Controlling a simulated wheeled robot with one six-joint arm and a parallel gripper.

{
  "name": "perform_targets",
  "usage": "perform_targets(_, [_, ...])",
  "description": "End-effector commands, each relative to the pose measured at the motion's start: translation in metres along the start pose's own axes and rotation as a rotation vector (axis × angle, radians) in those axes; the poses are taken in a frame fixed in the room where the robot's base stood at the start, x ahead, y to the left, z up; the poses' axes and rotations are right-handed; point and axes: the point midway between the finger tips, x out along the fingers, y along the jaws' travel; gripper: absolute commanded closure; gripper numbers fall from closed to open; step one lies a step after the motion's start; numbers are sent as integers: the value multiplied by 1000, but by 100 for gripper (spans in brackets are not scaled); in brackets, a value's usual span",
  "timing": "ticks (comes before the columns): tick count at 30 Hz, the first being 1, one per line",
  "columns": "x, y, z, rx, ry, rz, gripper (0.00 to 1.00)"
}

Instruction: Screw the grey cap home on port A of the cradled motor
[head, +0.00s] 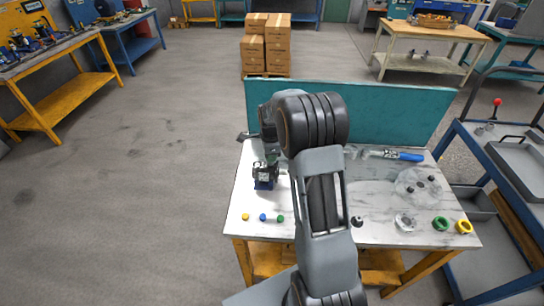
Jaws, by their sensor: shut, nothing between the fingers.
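The motor (265,173) is a small dark block with a pale label. It sits on a blue cradle (263,185) at the left of the marble-look table. My arm reaches over the table from the front, and my gripper (270,158) points down just above the motor. Its fingers are small and partly merged with the motor in this view; they are shut and empty. I cannot tell whether they touch the motor. Port A and the grey cap on or near it cannot be made out at this size.
Yellow (245,217), blue (263,217) and green (280,218) small caps lie at the front left. A grey ring (404,222), green ring (440,223) and yellow ring (464,226) lie front right. A blue-handled tool (405,156) lies near the teal back panel (390,112).

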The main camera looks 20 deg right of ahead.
Motion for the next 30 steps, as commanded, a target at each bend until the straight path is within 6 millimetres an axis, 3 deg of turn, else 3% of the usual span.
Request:
perform_targets(12, [1, 0, 0, 373, 1, 1, 100])
perform_targets(21, [1, 0, 0, 399, 1, 2, 100])
perform_targets(30, [1, 0, 0, 397, 1, 2, 73])
